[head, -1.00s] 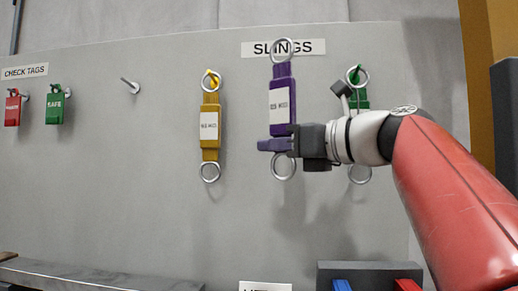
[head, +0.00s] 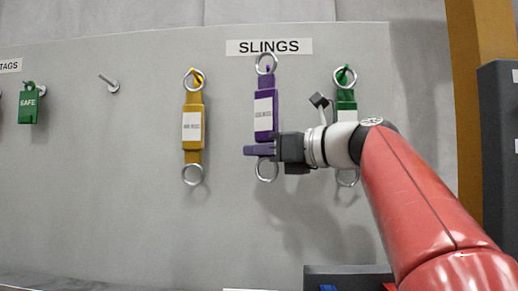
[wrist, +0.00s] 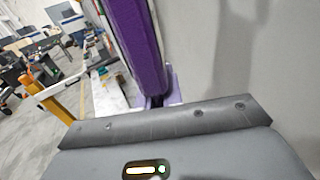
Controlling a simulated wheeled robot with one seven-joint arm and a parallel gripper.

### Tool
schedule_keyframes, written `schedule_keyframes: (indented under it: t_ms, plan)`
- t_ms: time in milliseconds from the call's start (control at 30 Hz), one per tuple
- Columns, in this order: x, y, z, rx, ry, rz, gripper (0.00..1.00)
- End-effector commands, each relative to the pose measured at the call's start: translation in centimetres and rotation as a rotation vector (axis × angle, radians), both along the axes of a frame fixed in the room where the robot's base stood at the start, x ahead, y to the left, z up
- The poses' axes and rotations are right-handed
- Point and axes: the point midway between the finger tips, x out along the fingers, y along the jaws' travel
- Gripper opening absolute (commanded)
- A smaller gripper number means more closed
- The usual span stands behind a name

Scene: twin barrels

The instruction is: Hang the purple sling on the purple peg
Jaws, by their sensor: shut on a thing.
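The purple sling (head: 264,115) hangs upright in front of the board, between the yellow and green slings. Its upper metal ring (head: 266,64) overlaps the lower edge of the SLINGS sign. A small purple tip, seemingly the purple peg (head: 268,70), shows inside the lower part of that ring; whether the ring is around it I cannot tell. My gripper (head: 260,150) is shut on the sling's lower end, just above its bottom ring. In the wrist view the purple sling (wrist: 132,40) rises from between the fingers, close to the board.
The yellow sling (head: 193,125) hangs on a yellow peg to the left. The green sling (head: 346,100) hangs to the right, partly behind my arm. A bare metal peg (head: 112,86) and a green SAFE tag (head: 30,105) are farther left. A dark box (head: 345,277) stands below.

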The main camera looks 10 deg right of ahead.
Motion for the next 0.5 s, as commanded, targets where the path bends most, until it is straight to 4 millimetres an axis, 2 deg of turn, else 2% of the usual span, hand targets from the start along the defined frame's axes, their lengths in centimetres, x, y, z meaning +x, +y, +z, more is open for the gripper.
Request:
schedule_keyframes:
  t_ms: [500]
  plan:
    - [3.0, -1.0, -0.2, 0.001, -0.001, -0.002, 0.00]
